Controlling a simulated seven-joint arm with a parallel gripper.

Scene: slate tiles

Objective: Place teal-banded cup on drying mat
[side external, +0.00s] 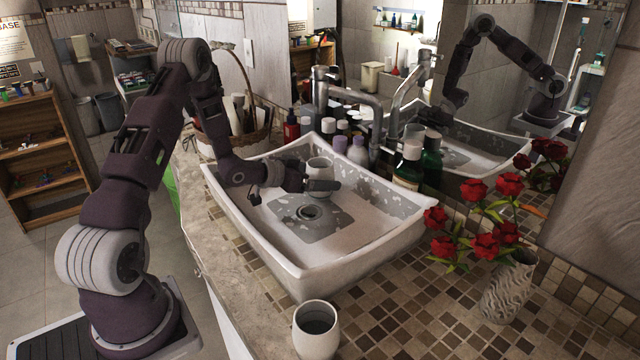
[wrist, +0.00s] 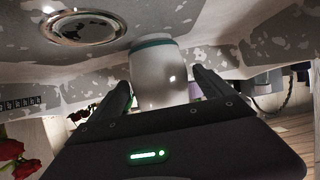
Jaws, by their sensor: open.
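The teal-banded cup (wrist: 160,85) is pale, with a teal band near one end, and sits between my two fingers in the wrist view. In the side view the pale cup (side external: 319,168) is inside the sink, near its back wall and behind the drain. It looks upright, and its lower part is hidden by my gripper (side external: 318,186). My gripper is open, with one finger on each side of the cup; I cannot tell whether either finger touches it. I cannot make out a drying mat in either view.
The white sink (side external: 268,240) has raised walls around the cup, and a faucet (side external: 350,98) reaches over its back. Bottles (side external: 408,165) line the back edge. Another pale cup (side external: 316,340) stands on the front counter. A vase (side external: 508,290) of red roses is at right.

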